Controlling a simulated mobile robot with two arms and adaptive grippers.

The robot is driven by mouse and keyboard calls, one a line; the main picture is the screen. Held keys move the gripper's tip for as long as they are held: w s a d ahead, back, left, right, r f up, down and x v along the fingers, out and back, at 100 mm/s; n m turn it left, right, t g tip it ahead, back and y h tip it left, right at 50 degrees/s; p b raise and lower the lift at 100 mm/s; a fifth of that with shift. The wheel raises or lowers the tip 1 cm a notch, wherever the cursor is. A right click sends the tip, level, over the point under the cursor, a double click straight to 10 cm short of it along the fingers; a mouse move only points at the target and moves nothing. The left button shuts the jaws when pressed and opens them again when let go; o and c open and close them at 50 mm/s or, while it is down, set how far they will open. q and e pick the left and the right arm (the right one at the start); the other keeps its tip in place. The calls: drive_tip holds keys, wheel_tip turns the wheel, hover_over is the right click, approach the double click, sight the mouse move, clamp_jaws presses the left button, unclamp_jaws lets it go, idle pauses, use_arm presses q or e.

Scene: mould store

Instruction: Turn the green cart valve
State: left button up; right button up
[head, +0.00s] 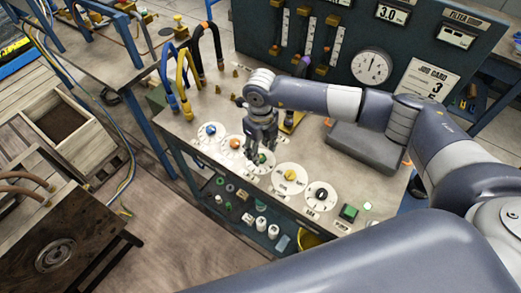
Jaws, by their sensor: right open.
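The cart top carries a row of round white dials with coloured valve knobs. The green valve (262,158) is the middle one, on its white dial. My right gripper (262,149) points down over it, fingers open, with the knob showing between or just below the fingertips. I cannot tell whether they touch it. The gripper partly hides the green valve and its dial. The blue valve (211,129) and orange valve (234,143) are to the left; the yellow valve (290,175) and black valve (321,194) are to the right. My left gripper is out of view.
Behind the dials stand bent yellow (182,78) and black hoses. A gauge panel (371,67) and a job card (431,79) stand at the back. A grey block (366,147) lies right of the gripper, below my forearm. A green button (348,212) sits at the front right.

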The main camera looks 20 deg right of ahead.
sight(261, 159)
drive_tip(key=shift+f, duration=1.35)
drive_tip(key=c, duration=1.1)
drive_tip(key=shift+m, duration=0.5)
drive_tip(key=o, duration=1.1)
drive_tip(key=shift+r, duration=0.1)
